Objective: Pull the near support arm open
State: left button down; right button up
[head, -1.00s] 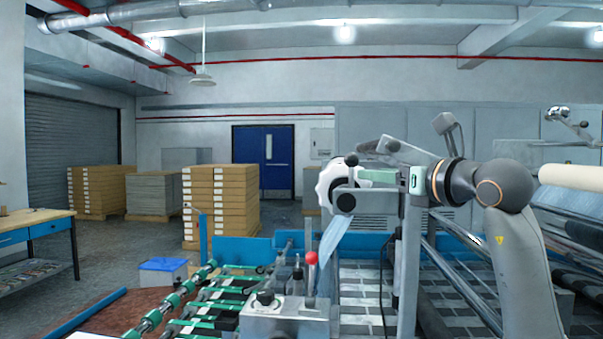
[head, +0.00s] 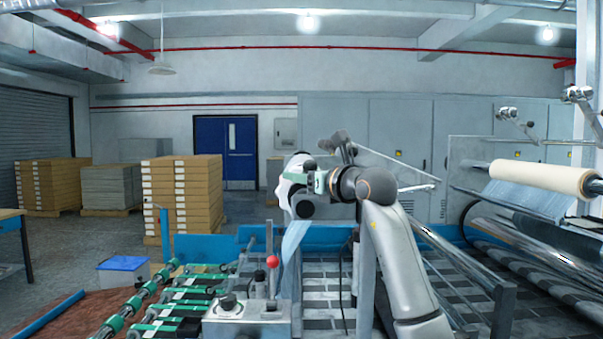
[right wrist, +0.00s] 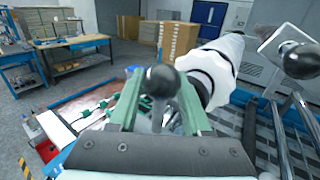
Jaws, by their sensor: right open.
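The near support arm (head: 335,211) is a grey bar beside the white roll end (head: 293,183), mostly behind my right wrist in the head view. A round black knob (head: 306,209) shows at its left end. My right gripper (head: 308,184) is at the roll end, above this bar. In the right wrist view, the green fingers of my right gripper (right wrist: 158,112) stand apart. A black ball knob (right wrist: 161,82) on a metal stem shows between them; I cannot tell if they touch it. The white roll (right wrist: 222,68) is just right of the fingers. My left gripper is not in view.
A control box (head: 246,318) with a red-topped lever (head: 272,262) stands below the gripper. Green-wheeled rollers (head: 165,300) lie left of it. Metal rails (head: 450,250) and a cream roll (head: 541,180) are at the right. A second dark knob (right wrist: 300,61) is right of the white roll.

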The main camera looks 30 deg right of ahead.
grip_shut()
jog(key=shift+r, duration=0.1)
